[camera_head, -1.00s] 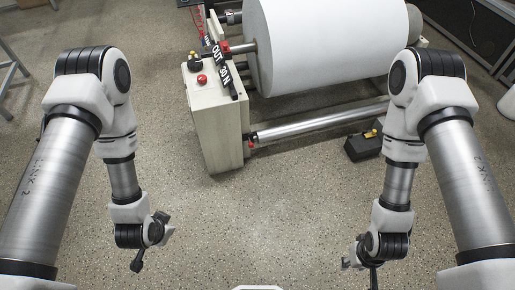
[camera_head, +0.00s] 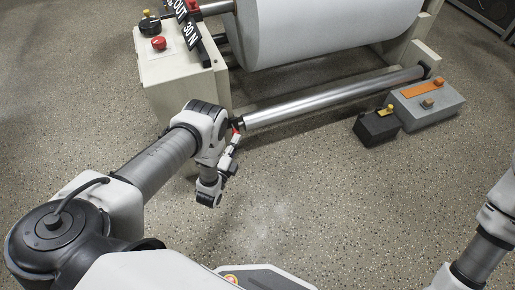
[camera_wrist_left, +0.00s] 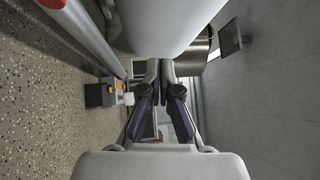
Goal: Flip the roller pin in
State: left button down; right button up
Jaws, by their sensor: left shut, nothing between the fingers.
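The metal roller (camera_head: 335,98) lies low below the big paper roll. A small red part (camera_head: 237,127), which looks like the roller pin, is at its left end, beside the beige stand. My left gripper (camera_head: 233,148) is close to this red part in the head view; whether they touch cannot be told. In the left wrist view, my left gripper's dark fingers (camera_wrist_left: 160,80) are together with nothing between them. The roller (camera_wrist_left: 90,32) runs along the upper left there, with a red part (camera_wrist_left: 52,4) at its end. My right gripper is out of view.
The big white paper roll (camera_head: 320,30) hangs above the roller. The beige stand (camera_head: 180,85) carries a red button (camera_head: 159,43) and an "OUT 30 N" sign. A dark box (camera_head: 377,127) and a grey box (camera_head: 428,103) stand on the floor at right. The floor in front is clear.

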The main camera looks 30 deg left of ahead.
pick_arm(q)
jog(key=s+a+f+g+b, duration=0.1)
jog(key=s+f+b, duration=0.3)
jog(key=f, duration=0.9)
jog(key=shift+s, duration=0.65)
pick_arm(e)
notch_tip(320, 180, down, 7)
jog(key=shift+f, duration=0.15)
pick_arm(q)
jog(key=shift+b, duration=0.3)
jog(key=w+a+b, duration=0.4)
jog(key=w+b, duration=0.2)
jog(key=w, duration=0.6)
jog(key=shift+w+r, duration=0.25)
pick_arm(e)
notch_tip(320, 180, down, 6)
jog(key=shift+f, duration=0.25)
